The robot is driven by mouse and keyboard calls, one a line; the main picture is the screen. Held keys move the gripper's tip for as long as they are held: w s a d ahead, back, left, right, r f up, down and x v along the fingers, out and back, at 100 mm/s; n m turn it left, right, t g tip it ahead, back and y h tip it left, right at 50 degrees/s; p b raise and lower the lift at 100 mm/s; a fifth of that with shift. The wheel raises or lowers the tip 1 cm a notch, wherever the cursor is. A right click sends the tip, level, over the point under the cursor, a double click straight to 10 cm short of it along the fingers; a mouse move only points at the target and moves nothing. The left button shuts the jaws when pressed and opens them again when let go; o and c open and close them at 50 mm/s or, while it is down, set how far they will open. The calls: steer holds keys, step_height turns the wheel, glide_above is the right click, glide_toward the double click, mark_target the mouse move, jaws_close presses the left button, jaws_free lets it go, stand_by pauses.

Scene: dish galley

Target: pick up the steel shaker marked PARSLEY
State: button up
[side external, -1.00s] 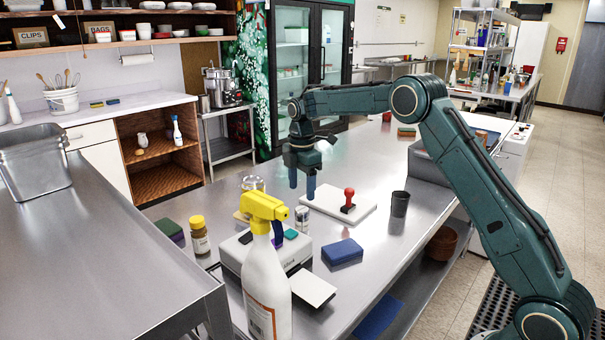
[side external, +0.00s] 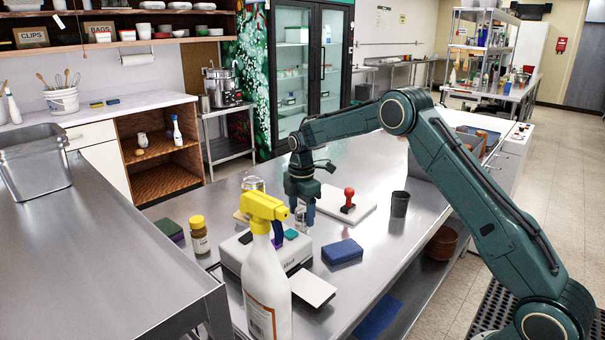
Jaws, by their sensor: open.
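A small steel shaker (side external: 300,220) stands upright on the steel table, just behind the white scale. Its marking is too small to read. My gripper (side external: 302,212) points down at it with jaws open, its blue fingers low around or just in front of the shaker. The fingers partly hide the shaker, and I cannot tell whether they touch it. Another shiny metal or glass container (side external: 253,184) stands farther back on the left, partly hidden by the yellow sprayer head; no marking on it is readable.
A tall spray bottle (side external: 266,292) stands in front, near the scale (side external: 236,252). A blue sponge (side external: 342,251) lies to the right. A white board (side external: 366,212) with a red-handled stamp (side external: 348,201) and a dark cup (side external: 400,204) are behind. A yellow-lidded jar (side external: 199,238) stands left.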

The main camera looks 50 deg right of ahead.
mark_target(302, 220)
steer(key=shift+f, duration=1.85)
steer(key=c, duration=1.1)
steer(key=shift+r, duration=0.2)
step_height(302, 220, up, 20)
steer(key=shift+f, duration=0.15)
